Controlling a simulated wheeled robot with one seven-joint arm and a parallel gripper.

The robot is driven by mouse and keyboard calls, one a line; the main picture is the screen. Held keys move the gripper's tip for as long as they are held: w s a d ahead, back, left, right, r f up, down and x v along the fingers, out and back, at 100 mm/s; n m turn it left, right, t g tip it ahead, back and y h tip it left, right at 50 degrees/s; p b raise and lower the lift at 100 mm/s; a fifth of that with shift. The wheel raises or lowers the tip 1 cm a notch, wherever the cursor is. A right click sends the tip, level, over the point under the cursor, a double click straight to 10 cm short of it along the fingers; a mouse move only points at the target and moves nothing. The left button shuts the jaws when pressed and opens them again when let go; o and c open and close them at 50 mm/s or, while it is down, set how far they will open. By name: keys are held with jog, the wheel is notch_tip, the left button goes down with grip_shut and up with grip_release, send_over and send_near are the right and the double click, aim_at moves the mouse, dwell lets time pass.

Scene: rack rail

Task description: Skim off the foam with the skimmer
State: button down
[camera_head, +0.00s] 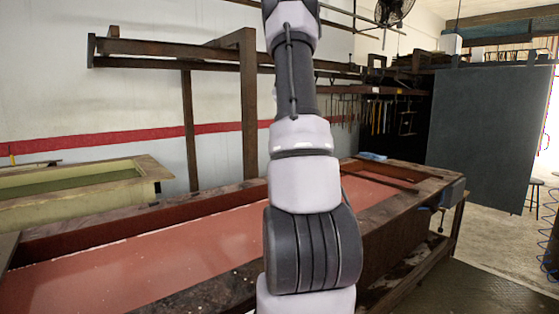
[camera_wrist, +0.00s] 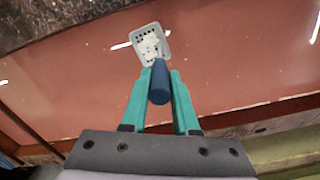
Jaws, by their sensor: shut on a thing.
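The skimmer shows in the wrist view, with a blue handle (camera_wrist: 160,84) and a pale grey perforated head (camera_wrist: 152,44). White foam-like matter lies on the head. My gripper (camera_wrist: 161,74) has teal fingers shut on the blue handle. The head points away from the fingers, over the red-brown liquid (camera_wrist: 230,60); I cannot tell whether it touches the surface. White streaks of foam (camera_wrist: 121,46) and small white specks lie on the liquid. In the head view my arm hides the gripper and skimmer. The long vat (camera_head: 130,255) of reddish liquid runs behind my arm.
A dark bar (camera_head: 380,180) lies across the vat's right part. A blue item (camera_head: 372,156) is on its far rim. A pale yellow tank (camera_head: 85,190) stands at left. A brown post and rail (camera_head: 249,100) rise behind the vat. A grey panel (camera_head: 485,140) stands at right.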

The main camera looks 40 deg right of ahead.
jog(key=s+d, duration=0.1)
jog(key=s, duration=2.9)
